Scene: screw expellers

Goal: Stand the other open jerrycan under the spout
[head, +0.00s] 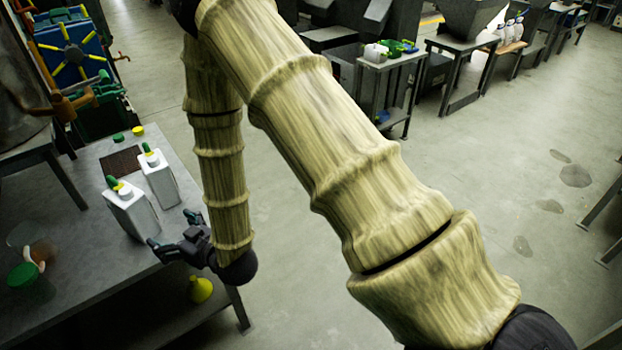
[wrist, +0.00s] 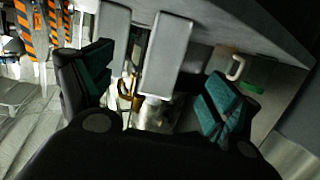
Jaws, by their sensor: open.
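Two white jerrycans stand upright side by side on the grey table at the left in the head view: a nearer one (head: 131,215) and a farther one (head: 161,184). Green and yellow pieces show at their tops; I cannot tell whether these are part of them. My gripper (head: 172,230) is open and empty at the table's right edge, just in front of the nearer jerrycan. In the wrist view, one jerrycan (wrist: 167,55) shows between the open fingers of my gripper (wrist: 158,78), apart from them, with the other (wrist: 111,25) to its left. I cannot make out the spout clearly.
The table (head: 85,275) also holds a dark mat (head: 122,162), a green cap (head: 118,138), a yellow cap (head: 137,130) and a green-lidded item (head: 22,274). A yellow funnel (head: 201,290) lies below. A blue-and-yellow machine (head: 70,50) stands behind.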

